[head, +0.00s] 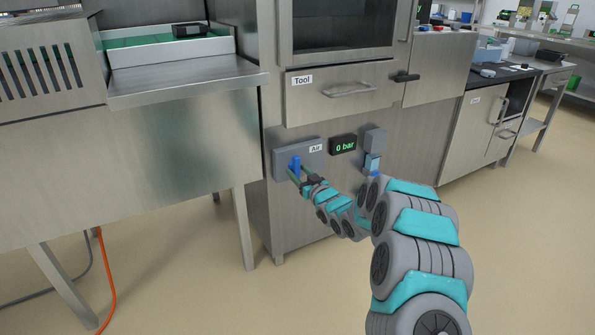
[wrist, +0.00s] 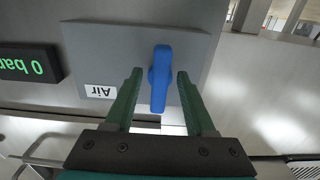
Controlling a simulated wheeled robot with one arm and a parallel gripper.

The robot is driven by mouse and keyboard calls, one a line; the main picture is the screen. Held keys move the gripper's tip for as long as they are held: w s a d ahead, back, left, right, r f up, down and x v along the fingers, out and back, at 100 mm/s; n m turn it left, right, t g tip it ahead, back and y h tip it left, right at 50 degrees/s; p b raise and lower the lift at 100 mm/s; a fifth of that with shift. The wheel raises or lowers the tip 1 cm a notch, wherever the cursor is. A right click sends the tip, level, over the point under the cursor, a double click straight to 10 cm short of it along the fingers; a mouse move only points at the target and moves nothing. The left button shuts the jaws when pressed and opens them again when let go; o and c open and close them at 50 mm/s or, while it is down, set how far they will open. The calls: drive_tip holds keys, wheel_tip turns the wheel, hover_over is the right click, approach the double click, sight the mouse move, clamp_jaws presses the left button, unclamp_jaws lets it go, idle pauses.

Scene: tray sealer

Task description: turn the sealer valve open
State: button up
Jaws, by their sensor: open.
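The sealer valve is a blue lever (head: 295,164) on a grey plate (head: 282,160) labelled "Air", on the front of the steel cabinet. In the wrist view the blue lever (wrist: 161,80) stands upright in the picture on the grey plate (wrist: 208,50). My gripper (head: 297,175) is at the lever. In the wrist view its two green fingers (wrist: 159,75) are open, one on each side of the lever's lower part, with gaps visible. The display (head: 343,145) beside the plate reads 0 bar; it also shows in the wrist view (wrist: 28,65).
A drawer labelled "Tool" (head: 345,90) is above the valve. A grey box (head: 375,139) is right of the display. A steel ledge (head: 185,88) juts out at upper left. An orange cable (head: 107,270) hangs at lower left. The floor in front is clear.

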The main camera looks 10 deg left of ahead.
drive_tip(key=shift+w+a, duration=0.3)
drive_tip(key=shift+w, duration=0.05)
clamp_jaws()
idle(0.3)
